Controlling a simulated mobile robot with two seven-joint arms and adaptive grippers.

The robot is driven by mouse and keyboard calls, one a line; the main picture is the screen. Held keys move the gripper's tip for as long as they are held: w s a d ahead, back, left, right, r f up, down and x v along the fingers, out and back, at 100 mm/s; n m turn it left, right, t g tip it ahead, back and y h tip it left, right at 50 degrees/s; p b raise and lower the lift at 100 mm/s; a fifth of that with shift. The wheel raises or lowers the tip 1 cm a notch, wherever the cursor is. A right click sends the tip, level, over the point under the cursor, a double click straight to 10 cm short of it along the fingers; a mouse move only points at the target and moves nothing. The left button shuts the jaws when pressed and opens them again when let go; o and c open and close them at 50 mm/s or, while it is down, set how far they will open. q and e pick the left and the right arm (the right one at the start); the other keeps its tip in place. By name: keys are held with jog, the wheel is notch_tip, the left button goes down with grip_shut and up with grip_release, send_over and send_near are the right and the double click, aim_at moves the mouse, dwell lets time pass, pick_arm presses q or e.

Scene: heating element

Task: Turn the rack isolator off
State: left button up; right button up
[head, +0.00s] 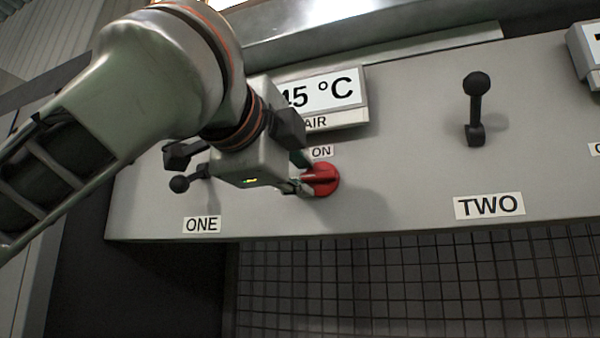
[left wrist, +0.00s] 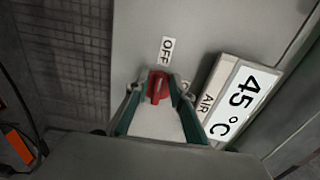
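The rack isolator is a red rotary knob (head: 322,179) on the grey panel, below the "45 °C AIR" display (head: 322,98). An ON label (head: 321,151) sits above it. In the left wrist view the red knob (left wrist: 158,88) has its grip ridge in line with the OFF label (left wrist: 166,50). In the head view that label is hidden behind my gripper. My left gripper (left wrist: 160,88) is open, its fingertips on either side of the knob with small gaps visible. It also shows at the knob in the head view (head: 298,182). My right gripper is not in view.
A black lever (head: 179,184) above the ONE label (head: 202,224) is close beside my left gripper, partly hidden. Another black lever (head: 477,100) stands up above the TWO label (head: 489,205). Dark mesh (head: 420,285) lies below the panel. The panel between knob and lever TWO is clear.

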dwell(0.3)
pick_arm(q)
jog(key=v, duration=1.2)
dwell(0.3)
